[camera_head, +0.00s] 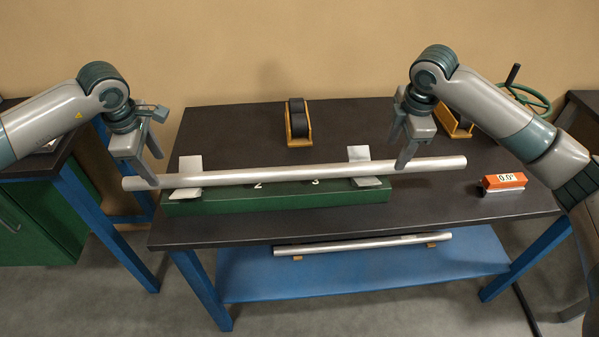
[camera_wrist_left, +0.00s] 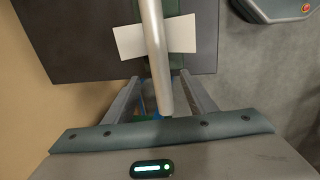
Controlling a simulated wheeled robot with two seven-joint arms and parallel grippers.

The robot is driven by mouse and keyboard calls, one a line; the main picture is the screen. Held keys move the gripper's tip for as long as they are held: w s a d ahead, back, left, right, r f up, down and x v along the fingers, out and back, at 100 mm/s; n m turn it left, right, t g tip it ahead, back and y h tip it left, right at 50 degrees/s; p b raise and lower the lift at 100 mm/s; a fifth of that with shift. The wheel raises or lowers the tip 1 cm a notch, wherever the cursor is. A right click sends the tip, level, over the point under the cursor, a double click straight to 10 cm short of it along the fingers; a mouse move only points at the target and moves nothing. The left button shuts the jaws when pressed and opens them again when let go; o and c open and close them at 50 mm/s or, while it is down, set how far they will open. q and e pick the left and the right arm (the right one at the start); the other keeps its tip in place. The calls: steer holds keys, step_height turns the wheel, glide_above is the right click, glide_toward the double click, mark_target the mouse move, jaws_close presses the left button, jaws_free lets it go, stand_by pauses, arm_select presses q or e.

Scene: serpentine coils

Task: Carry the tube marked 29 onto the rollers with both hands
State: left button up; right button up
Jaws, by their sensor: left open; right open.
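A long silver tube (camera_head: 310,173) lies level across two pale supports on a green block. No number 29 is readable on it. Its left end also shows in the left wrist view (camera_wrist_left: 155,45). My left gripper (camera_head: 154,167) is open at the tube's left end, its fingers on either side of the tube in the wrist view. My right gripper (camera_head: 397,155) is open at the tube towards its right end; contact is unclear. A black roller in a wooden holder (camera_head: 298,122) stands behind the tube; a second holder (camera_head: 455,122) is partly hidden by my right arm.
The green block (camera_head: 270,200) stands on the dark tabletop (camera_head: 230,125). A second silver tube (camera_head: 363,243) lies on the blue lower shelf (camera_head: 360,275). A green handwheel (camera_head: 525,97) is at back right.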

mark_target(163, 177)
arm_select(q)
steer(key=f, duration=0.3)
steer(key=w+f, duration=0.1)
steer(key=f, duration=0.2)
steer(key=shift+w+f, duration=0.15)
arm_select(e)
steer(key=f, duration=0.3)
steer(key=w+f, duration=0.1)
steer(key=f, duration=0.2)
steer(key=shift+w+f, duration=0.15)
arm_select(q)
steer(key=c, duration=1.3)
arm_select(e)
steer(key=c, duration=1.3)
arm_select(q)
steer(key=shift+w, duration=0.1)
